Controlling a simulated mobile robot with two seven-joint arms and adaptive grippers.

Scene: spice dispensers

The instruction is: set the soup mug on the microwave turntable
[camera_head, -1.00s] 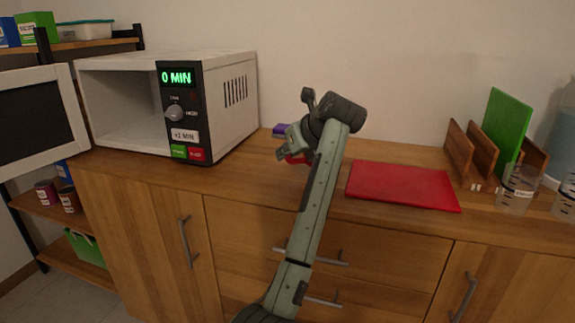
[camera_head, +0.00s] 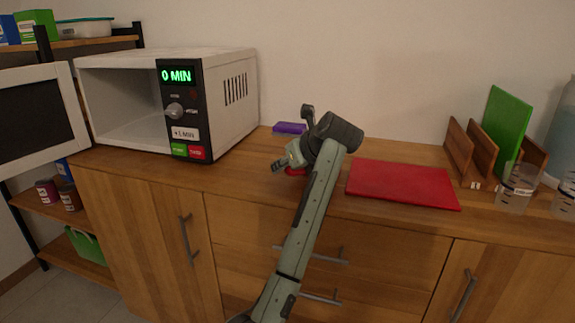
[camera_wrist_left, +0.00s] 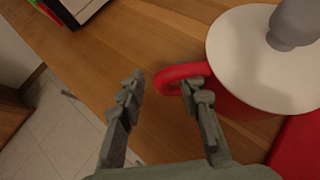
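The soup mug is red with a white lid (camera_wrist_left: 262,52) and a grey knob on top; in the left wrist view its red handle (camera_wrist_left: 178,73) points toward my gripper. My left gripper (camera_wrist_left: 168,98) is open, with the handle's end between its fingers, close to the right finger. I cannot tell whether they touch. In the head view my left gripper (camera_head: 284,163) is low over the counter and only a red bit of the mug (camera_head: 296,171) shows below it. The microwave (camera_head: 228,95) stands open at the left; its turntable is not visible. My right gripper is out of view.
The microwave door (camera_head: 38,115) swings out to the left. A red cutting board (camera_head: 403,184) lies right of my arm, a purple block (camera_head: 289,128) behind the gripper. A wooden rack (camera_head: 483,150) and clear measuring cup (camera_head: 515,190) stand right. Counter before the microwave is clear.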

